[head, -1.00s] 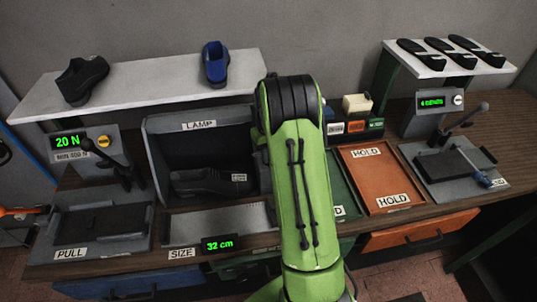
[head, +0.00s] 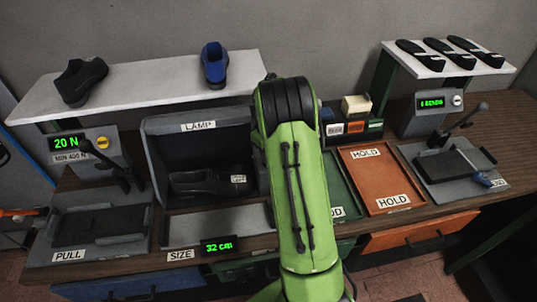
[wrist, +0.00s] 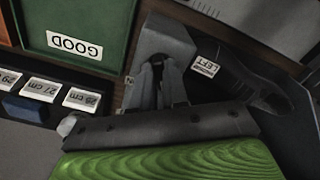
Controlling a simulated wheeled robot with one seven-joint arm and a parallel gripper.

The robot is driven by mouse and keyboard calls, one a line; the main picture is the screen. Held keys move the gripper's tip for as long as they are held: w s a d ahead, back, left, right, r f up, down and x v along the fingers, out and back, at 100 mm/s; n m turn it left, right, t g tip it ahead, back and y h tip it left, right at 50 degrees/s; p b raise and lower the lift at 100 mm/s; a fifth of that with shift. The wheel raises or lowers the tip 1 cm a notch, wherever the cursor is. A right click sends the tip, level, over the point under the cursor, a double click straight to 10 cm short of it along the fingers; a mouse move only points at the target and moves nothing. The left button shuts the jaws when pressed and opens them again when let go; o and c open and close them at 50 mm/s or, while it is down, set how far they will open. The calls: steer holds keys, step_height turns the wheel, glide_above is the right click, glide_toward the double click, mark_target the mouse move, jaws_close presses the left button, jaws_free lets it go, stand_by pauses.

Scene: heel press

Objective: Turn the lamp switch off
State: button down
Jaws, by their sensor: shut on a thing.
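The lamp booth (head: 160,127) is a dark grey box with a LAMP label, left of my green arm in the head view. A dark shoe (head: 195,184) with a small tag lies inside it; the wrist view shows a dark shoe (wrist: 245,75) beside a LEFT tag. My gripper (wrist: 160,66) is hidden behind my arm in the head view. In the wrist view its fingers are closed at a grey block (wrist: 168,36) next to the booth. They are shut on a small dark piece, apparently the lamp switch, mostly covered by the fingers.
A green GOOD tray (wrist: 85,20) and labelled small bins (wrist: 75,97) lie beside my gripper. An orange HOLD tray (head: 378,182) is right of my arm. A PULL press (head: 100,225) stands left, a bending press (head: 455,165) right. A shelf (head: 140,88) holds shoes at the back.

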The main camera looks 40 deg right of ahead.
steer(key=c, duration=1.1)
jaws_free()
steer(key=shift+c, duration=0.2)
steer(key=shift+r, duration=0.1)
step_height(320, 180, up, 16)
steer(key=p, duration=0.1)
steer(key=shift+f, duration=0.2)
